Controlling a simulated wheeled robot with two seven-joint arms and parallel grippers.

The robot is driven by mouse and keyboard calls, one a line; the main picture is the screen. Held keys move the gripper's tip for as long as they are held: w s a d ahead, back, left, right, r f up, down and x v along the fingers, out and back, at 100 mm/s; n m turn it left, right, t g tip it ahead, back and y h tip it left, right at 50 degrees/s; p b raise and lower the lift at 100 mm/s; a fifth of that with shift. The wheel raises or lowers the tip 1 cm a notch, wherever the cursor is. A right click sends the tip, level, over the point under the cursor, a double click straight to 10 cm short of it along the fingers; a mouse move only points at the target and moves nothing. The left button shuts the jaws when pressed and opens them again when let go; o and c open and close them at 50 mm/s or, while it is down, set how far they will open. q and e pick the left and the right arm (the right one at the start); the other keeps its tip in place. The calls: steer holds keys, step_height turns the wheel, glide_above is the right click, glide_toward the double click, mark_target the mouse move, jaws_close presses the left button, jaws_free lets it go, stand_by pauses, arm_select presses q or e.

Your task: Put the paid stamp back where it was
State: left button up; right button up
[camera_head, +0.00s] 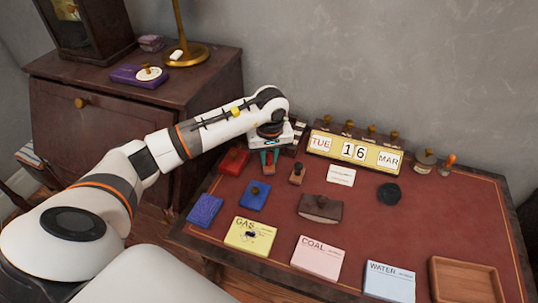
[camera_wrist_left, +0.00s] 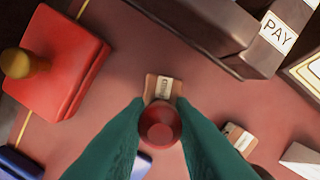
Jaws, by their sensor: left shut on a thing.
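My left gripper (camera_head: 268,158) is over the back left part of the red desk top. In the left wrist view its green fingers (camera_wrist_left: 160,128) are shut on the round red knob of a stamp (camera_wrist_left: 160,125). The stamp has a wooden base with a small label, which I cannot read, so I cannot confirm it is the paid stamp. I cannot tell whether its base touches the desk. Another small stamp (camera_head: 298,173) with a labelled base stands just to its right. A dark rack (camera_wrist_left: 235,30) with a "PAY" label is behind the held stamp. My right gripper is not in view.
A red pad box (camera_head: 233,160) is close left of the gripper, with blue boxes (camera_head: 254,195) in front. A calendar (camera_head: 354,152), a blotter (camera_head: 320,207), GAS (camera_head: 243,240), COAL (camera_head: 317,262) and WATER (camera_head: 390,285) cards and a wooden tray (camera_head: 463,283) are rightward.

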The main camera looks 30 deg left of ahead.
mark_target(270, 168)
arm_select(q)
steer(key=shift+f, duration=0.1)
steer(key=o, duration=0.3)
steer(key=shift+f, duration=0.1)
steer(key=o, duration=0.5)
steer(key=r, duration=0.8)
steer(key=s+d+r, duration=0.1)
steer(key=r, duration=0.3)
steer(key=shift+s+r+b, duration=0.1)
steer(key=shift+r+b, duration=0.1)
steer(key=shift+b, duration=0.15)
